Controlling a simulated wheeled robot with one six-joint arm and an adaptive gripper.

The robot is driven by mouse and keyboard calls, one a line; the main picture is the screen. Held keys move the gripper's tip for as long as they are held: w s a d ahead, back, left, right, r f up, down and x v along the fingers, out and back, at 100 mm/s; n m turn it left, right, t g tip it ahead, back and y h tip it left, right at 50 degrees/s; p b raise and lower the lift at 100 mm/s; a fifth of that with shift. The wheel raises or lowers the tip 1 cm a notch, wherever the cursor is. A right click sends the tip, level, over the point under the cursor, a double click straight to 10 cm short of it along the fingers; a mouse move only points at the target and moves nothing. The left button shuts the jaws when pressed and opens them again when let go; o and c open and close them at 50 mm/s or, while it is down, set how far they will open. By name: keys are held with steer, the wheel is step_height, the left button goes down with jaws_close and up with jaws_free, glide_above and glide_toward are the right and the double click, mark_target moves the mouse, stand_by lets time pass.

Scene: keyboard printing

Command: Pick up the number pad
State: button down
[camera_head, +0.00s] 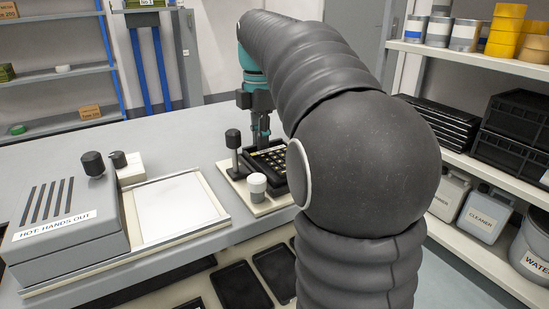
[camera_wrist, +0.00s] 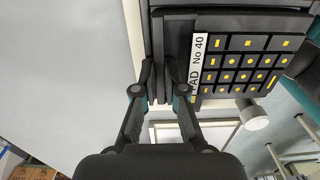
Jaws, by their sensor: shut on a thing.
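The number pad (camera_wrist: 240,62) is a dark block with black keys marked in yellow and a white label reading "PAD No 40" in the wrist view. In the head view the number pad (camera_head: 268,160) is at the cream base plate (camera_head: 272,205), partly hidden behind my arm. My gripper (camera_wrist: 160,85) is shut on the dark edge of the pad on its label side. In the head view my gripper (camera_head: 261,138) points down at the pad's far side. I cannot tell whether the pad is clear of the plate.
A black-knobbed post (camera_head: 233,140) and a white-grey knob (camera_head: 257,185) stand close to the pad. A grey box labelled "HOT HANDS OUT" (camera_head: 65,230) and a white flat plate (camera_head: 175,207) are to the left. The grey bench is clear behind. Shelves (camera_head: 490,55) stand at right.

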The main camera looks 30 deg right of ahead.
step_height(320, 180, up, 10)
steer(key=shift+p, duration=0.4)
stand_by(0.3)
stand_by(0.6)
